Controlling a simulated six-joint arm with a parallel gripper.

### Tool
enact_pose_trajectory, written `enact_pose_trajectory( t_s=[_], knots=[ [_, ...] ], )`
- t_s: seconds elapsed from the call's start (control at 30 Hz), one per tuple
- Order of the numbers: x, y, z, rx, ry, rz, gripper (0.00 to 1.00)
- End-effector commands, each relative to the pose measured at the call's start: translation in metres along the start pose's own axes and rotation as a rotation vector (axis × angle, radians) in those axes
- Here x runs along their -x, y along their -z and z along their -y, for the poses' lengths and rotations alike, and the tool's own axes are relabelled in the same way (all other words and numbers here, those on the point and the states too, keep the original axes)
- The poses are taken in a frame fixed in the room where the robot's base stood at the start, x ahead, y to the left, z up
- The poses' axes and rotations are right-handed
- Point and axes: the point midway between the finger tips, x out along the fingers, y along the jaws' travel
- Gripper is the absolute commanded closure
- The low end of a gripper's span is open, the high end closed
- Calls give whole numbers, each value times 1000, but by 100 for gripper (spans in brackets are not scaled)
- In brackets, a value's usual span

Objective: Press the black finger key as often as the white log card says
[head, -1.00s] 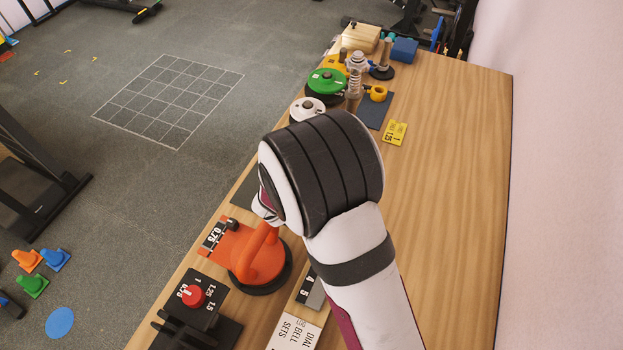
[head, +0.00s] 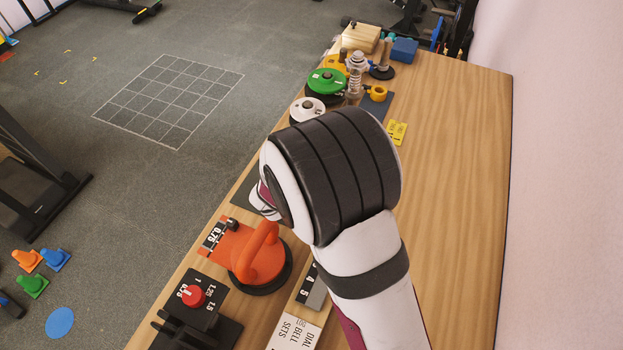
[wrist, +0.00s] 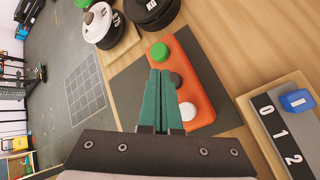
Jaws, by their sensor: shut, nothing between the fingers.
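In the wrist view an orange block lies on a dark mat with a green key (wrist: 159,50), a black key (wrist: 176,80) and a white key (wrist: 187,111) in a row. My gripper (wrist: 160,72) is shut and empty. Its teal fingertips overlap the left side of the black key; I cannot tell whether they touch it. In the head view my wrist hides the block and the fingers. A white card (head: 294,331) printed "DIAL BELL SETS" lies at the bottom, cut off by the frame; I cannot read a press count on it.
A number strip (wrist: 277,135) with a blue slider (wrist: 297,100) lies right of the block. An orange kettlebell-like piece (head: 257,258) and a red-knob dial (head: 193,296) stand nearer. Weight discs (head: 326,82) stand beyond. The table's right side is clear.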

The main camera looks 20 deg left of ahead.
Motion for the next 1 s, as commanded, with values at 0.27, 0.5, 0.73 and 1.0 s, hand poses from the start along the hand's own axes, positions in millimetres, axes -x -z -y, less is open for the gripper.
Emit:
enact_pose_trajectory(
  t_s=[0.27, 0.5, 0.73, 1.0],
  knots=[
    [18, -13, -13, -2, -2, 1, 100],
    [32, -24, -24, -1, -2, 1, 100],
    [35, -25, -26, 0, -1, 0, 100],
    [35, -25, -25, 0, -1, 0, 100]
  ],
)
